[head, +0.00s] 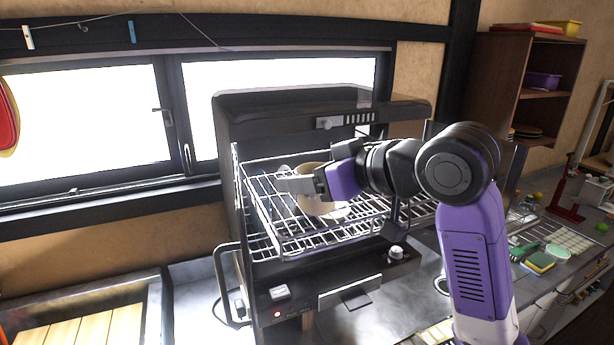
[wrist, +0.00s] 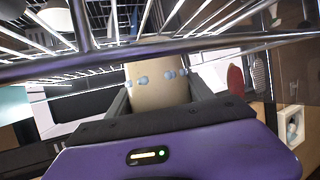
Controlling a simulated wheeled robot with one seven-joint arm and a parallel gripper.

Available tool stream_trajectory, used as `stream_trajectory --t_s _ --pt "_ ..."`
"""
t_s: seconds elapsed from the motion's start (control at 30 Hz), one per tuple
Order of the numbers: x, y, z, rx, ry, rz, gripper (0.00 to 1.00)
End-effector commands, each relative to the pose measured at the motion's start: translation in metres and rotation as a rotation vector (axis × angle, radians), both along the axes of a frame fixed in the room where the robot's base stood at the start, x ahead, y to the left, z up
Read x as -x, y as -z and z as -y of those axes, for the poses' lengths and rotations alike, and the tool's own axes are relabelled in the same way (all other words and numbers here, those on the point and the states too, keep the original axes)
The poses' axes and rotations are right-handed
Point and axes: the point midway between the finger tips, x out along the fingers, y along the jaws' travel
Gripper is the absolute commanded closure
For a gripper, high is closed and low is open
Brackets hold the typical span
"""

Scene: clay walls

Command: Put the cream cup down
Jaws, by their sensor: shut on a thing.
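The cream cup (head: 314,206) is inside the open-fronted wire rack of a dark dish dryer. My gripper (head: 306,184) reaches into the rack from the right and is shut on the cup. In the wrist view the cup (wrist: 155,85) shows a cream side with a row of blue dots, between my gripper's two fingers (wrist: 155,98). The cup's base is partly hidden behind the wires, so I cannot tell whether it rests on the rack.
The wire rack (head: 290,243) surrounds the cup, and its rails run close to my gripper. The dryer's dark hood (head: 290,108) is above. A worktop at the right holds a green-and-yellow sponge (head: 540,262) and other small items. A window is behind.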

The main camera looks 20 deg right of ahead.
Motion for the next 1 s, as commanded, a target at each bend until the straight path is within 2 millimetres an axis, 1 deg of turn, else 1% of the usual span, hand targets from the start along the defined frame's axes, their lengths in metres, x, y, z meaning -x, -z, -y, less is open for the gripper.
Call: stream_trajectory --t_s 0.13,0.17,0.2,0.27,0.53,0.67,0.77,1.0 --pt "0.0 0.003 0.0 0.0 0.0 0.0 0.84" --pt "0.0 0.002 0.0 0.0 0.0 0.0 0.36" --pt "0.0 0.002 0.0 0.0 0.0 0.0 0.28" --pt "0.0 0.002 0.0 0.0 0.0 0.0 0.18" --pt "0.0 0.002 0.0 0.0 0.0 0.0 0.18" --pt "0.002 -0.001 0.001 0.0 0.001 0.001 0.18" --pt "0.012 -0.006 0.006 0.0 0.002 0.004 0.18" --pt "0.053 -0.024 0.023 0.002 0.002 0.006 0.18"
